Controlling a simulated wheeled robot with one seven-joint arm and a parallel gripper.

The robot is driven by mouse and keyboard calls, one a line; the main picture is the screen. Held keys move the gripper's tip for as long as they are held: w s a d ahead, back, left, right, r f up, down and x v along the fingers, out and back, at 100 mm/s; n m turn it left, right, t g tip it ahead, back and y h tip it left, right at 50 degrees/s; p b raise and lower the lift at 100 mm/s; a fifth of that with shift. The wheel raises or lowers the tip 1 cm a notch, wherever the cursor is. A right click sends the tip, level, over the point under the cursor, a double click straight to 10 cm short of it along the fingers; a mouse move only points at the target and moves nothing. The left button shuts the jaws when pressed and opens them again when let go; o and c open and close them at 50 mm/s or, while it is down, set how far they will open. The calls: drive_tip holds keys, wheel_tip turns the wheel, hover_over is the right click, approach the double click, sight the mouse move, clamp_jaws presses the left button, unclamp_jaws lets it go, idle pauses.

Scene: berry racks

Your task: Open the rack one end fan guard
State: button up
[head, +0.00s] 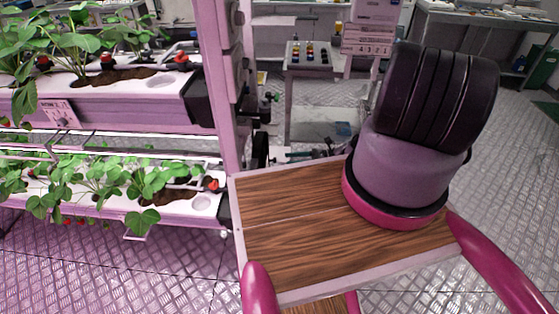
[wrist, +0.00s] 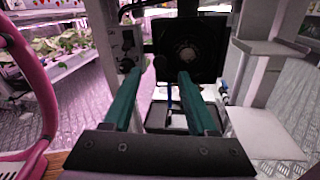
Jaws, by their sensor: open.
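The fan guard (wrist: 208,66) shows in the wrist view as a dark square panel with a round fan shape at its middle. It stands upright, straight ahead of my gripper, and looks closed against the rack end, though its edges are hard to make out. My gripper (wrist: 168,78) is open, with two teal fingers pointing toward the guard and nothing clearly between them. The fingers look apart from the guard. Rack one (head: 120,115) stands at the left in the head view. My gripper is hidden in the head view, and the guard cannot be made out there.
A grey control box (wrist: 125,45) with a dark knob is left of the guard in the wrist view. A pale post and ledge (wrist: 262,120) stand close at right. In the head view, a small table (head: 308,70) with coloured bottles stands behind; open metal floor lies right.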

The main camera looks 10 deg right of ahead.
drive_tip(key=shift+w+a, duration=0.25)
drive_tip(key=shift+a, duration=1.1)
drive_tip(key=shift+w+a, duration=0.2)
drive_tip(key=shift+a, duration=1.15)
clamp_jaws()
